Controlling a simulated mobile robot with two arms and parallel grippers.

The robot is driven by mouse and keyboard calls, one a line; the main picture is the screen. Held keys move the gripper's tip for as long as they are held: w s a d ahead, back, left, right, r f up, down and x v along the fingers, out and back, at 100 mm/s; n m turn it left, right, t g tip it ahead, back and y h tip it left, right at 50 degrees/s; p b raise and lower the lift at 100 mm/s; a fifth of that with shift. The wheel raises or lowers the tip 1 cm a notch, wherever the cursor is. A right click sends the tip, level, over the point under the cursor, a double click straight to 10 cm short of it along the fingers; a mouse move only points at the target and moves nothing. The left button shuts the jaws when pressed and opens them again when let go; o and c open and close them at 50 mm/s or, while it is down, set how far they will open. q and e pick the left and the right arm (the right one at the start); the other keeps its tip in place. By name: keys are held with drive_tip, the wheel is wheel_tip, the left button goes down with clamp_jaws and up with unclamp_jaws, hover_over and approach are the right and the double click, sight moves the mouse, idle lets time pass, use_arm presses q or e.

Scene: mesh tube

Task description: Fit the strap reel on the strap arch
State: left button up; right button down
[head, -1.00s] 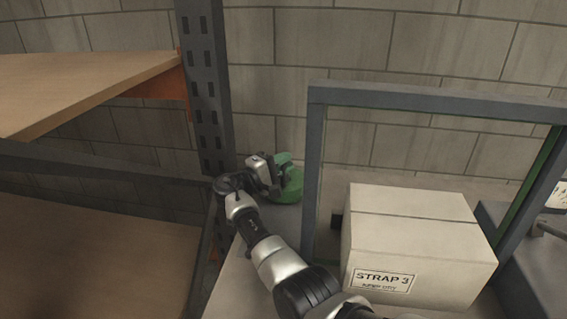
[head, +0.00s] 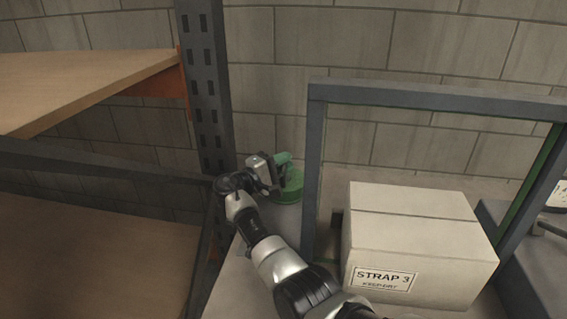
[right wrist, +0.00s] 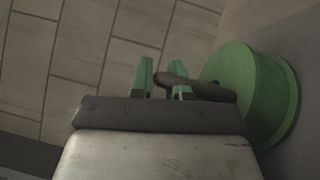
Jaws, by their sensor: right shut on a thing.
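The strap reel (head: 291,188) is a green round drum standing on the grey surface, left of the strap arch. It also shows large at the right of the right wrist view (right wrist: 250,95). A dark peg (right wrist: 205,90) reaches from the drum's side toward my fingers. My right gripper (head: 280,165) is at the reel's upper left, its green fingertips (right wrist: 162,76) closed at the peg's end; the exact contact is partly hidden. The strap arch (head: 313,170) is a dark grey upright frame with a top bar, apart from the reel. My left gripper is out of view.
A carton (head: 415,235) labelled STRAP 3 fills much of the arch's opening. A rack post (head: 208,90) and wooden shelves (head: 80,85) stand close on the left. A block wall (head: 400,45) is behind. A grey machine part (head: 545,245) is at the far right.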

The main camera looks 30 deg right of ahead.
drive_tip(key=c, duration=1)
unclamp_jaws()
